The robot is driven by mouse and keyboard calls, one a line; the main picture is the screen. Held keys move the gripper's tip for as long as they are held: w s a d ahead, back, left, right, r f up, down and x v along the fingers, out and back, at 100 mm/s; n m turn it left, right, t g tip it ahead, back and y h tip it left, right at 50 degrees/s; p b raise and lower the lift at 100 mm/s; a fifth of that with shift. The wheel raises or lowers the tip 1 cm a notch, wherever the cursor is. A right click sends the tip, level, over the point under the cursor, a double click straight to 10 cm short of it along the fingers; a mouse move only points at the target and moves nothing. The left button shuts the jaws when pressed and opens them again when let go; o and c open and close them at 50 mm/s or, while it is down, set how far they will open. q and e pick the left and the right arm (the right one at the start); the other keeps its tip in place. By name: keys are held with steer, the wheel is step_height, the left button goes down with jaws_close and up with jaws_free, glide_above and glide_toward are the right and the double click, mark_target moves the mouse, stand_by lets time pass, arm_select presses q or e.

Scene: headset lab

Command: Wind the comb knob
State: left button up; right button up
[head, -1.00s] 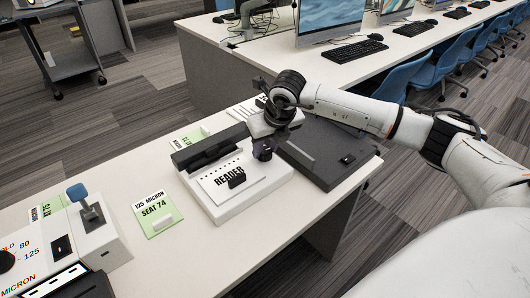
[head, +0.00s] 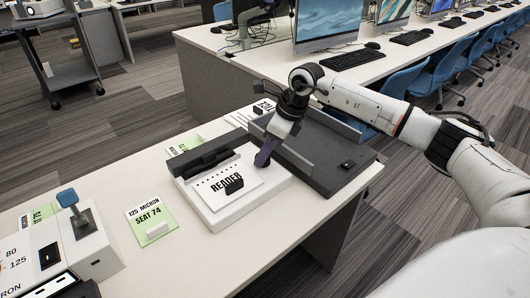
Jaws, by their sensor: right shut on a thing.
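A white binding device (head: 222,214) with a dark top bar (head: 208,155) stands on the white table. A card marked READER (head: 222,184) lies on it, with a row of small holes along its upper edge. My right gripper (head: 264,156) reaches in from the right and points down at the device's right side. It is shut on a small dark thing there, which I take to be the comb knob; the fingers hide most of it. My left gripper is not in view.
A dark grey tray-like unit (head: 325,165) stands close right of the device. A green SEAT 74 card (head: 151,219) lies to the left. A white machine with a blue-topped lever (head: 68,198) is at the lower left. Bare table lies in front.

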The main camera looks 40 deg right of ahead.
stand_by(0.3)
steer(key=o, duration=1.1)
steer(key=v, duration=1)
steer(key=shift+d+r, duration=0.1)
steer(key=shift+r, duration=0.05)
